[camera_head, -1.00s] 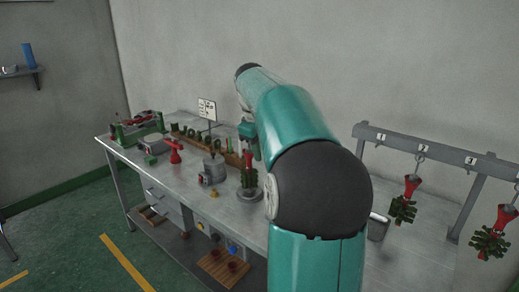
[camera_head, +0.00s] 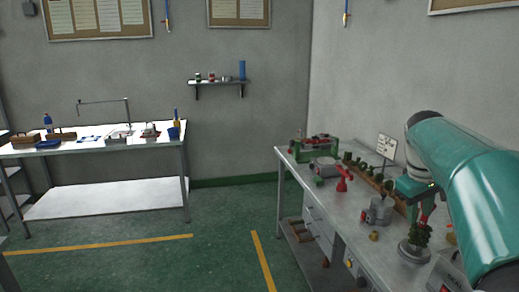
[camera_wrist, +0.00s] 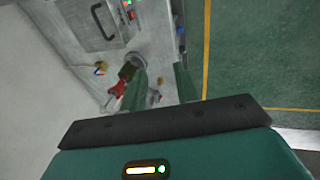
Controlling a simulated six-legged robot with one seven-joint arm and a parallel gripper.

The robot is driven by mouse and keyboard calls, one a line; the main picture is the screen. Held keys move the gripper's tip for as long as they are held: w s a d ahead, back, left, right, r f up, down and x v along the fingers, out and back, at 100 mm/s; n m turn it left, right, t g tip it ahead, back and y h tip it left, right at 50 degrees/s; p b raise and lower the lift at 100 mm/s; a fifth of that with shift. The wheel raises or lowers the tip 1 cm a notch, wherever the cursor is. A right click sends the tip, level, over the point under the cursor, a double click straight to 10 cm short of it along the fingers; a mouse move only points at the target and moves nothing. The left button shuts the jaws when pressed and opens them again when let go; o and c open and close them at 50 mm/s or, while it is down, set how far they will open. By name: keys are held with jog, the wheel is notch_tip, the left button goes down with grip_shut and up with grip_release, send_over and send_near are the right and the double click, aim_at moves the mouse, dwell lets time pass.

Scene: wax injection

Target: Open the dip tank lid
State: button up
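A grey metal lid with a dark bar handle (camera_wrist: 103,22) shows at the top left of the wrist view and looks closed. I take it for the dip tank lid, with small red and green lights (camera_wrist: 129,9) beside it. In the head view a grey box (camera_head: 446,277) at the bottom right edge is mostly cut off; it may be the same tank. My gripper (camera_wrist: 160,84) has its two green fingers apart with nothing held between them. It is over the bench, apart from the handle. In the head view my arm covers part of the bench.
A red and green wax tree (camera_head: 417,236) on a round base stands close to my gripper; it also shows in the wrist view (camera_wrist: 119,88). The workbench (camera_head: 345,212) carries a grey pot (camera_head: 378,211) and a red tool (camera_head: 342,178). Open green floor (camera_head: 215,250) lies left.

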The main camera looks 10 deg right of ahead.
jog(key=s+a+f+t+y, duration=0.1)
jog(key=s+a+f, duration=0.2)
jog(key=a, duration=0.6)
jog(key=s+a+f+m+t+y, duration=0.1)
jog(key=s+a+f+t, duration=0.1)
jog(key=s+a, duration=0.6)
jog(key=s+a+f+t+y, duration=0.1)
jog(key=s+a+f, duration=0.4)
jog(key=a, duration=0.6)
jog(key=shift+s+a, duration=0.15)
